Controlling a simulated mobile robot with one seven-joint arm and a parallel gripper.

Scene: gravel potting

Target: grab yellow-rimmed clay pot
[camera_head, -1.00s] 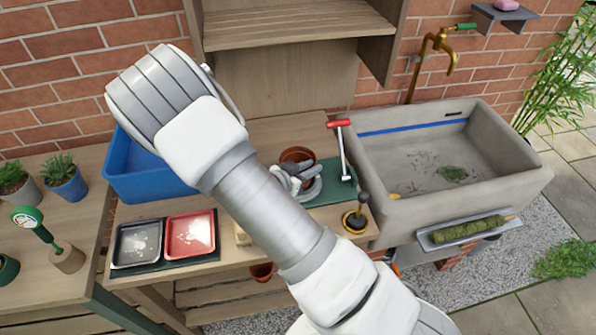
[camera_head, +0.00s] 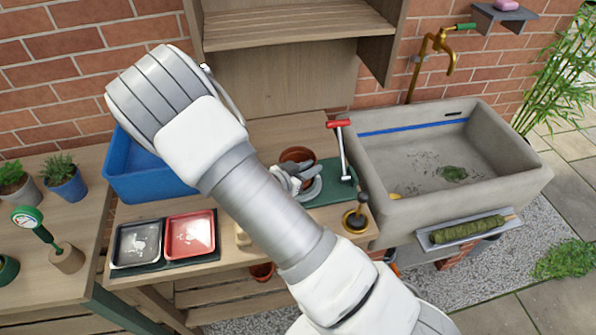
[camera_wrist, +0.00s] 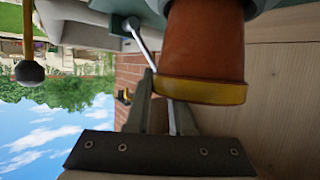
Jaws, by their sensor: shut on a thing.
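The yellow-rimmed clay pot (camera_wrist: 205,50) fills the upper middle of the wrist view, its yellow rim (camera_wrist: 200,90) towards the camera. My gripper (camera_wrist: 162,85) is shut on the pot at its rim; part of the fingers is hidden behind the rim. In the head view my gripper (camera_head: 303,184) is low over the green mat (camera_head: 335,186), in front of a brown clay pot (camera_head: 297,155). My arm hides part of this area, and I cannot tell there which pot is held.
A red-handled tool (camera_head: 342,150) and a dark-handled tool on a yellow-ringed base (camera_head: 355,220) stand to the right, beside the stone sink (camera_head: 380,180). Black (camera_head: 137,244) and red (camera_head: 190,235) trays and a blue bin (camera_head: 140,180) are to the left.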

